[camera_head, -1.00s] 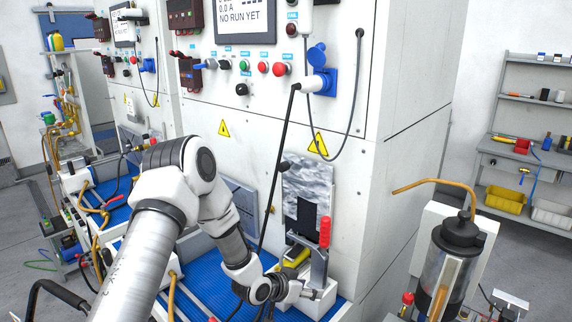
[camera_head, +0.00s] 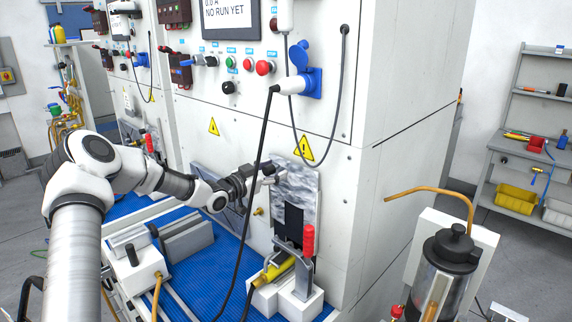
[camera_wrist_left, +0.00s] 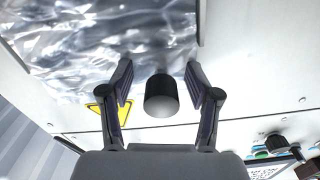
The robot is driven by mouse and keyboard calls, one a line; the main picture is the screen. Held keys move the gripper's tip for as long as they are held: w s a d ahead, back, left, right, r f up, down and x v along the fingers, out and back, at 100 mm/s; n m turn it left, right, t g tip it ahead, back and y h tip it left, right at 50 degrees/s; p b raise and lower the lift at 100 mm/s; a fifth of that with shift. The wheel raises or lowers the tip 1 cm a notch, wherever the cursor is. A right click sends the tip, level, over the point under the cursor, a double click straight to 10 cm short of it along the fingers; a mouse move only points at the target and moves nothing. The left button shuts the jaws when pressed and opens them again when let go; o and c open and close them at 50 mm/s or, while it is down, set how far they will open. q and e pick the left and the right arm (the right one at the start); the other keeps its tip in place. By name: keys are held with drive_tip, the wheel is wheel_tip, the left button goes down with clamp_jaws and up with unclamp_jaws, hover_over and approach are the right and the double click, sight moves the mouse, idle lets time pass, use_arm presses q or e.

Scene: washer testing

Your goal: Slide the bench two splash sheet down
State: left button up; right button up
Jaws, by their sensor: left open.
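The splash sheet (camera_head: 304,181), a clear, crinkly-looking panel, stands upright against the white cabinet of the near bench. It also shows at the top of the left wrist view (camera_wrist_left: 100,45). My left gripper (camera_head: 270,171) is at the sheet's upper left edge, its fingers open. In the left wrist view, a dark round knob (camera_wrist_left: 161,96) sits between the two open fingers (camera_wrist_left: 160,85), with gaps on both sides. The knob is hidden or too small to tell in the head view. My right gripper is not in view.
A red-handled clamp (camera_head: 308,241) and a yellow part (camera_head: 279,269) sit on a white fixture below the sheet. A black cable (camera_head: 262,140) hangs from the blue socket (camera_head: 308,82) close to my gripper. The blue mat (camera_head: 215,275) has some clear room.

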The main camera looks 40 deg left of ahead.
sight(279, 202)
use_arm(q)
drive_tip(key=shift+s+a+r, duration=0.1)
drive_tip(key=shift+s+r, duration=0.15)
drive_tip(key=shift+s, duration=0.25)
drive_tip(key=c, duration=0.3)
clamp_jaws()
wheel_tip(279, 202, down, 12)
drive_tip(key=b, duration=0.9)
drive_tip(key=shift+f, duration=0.25)
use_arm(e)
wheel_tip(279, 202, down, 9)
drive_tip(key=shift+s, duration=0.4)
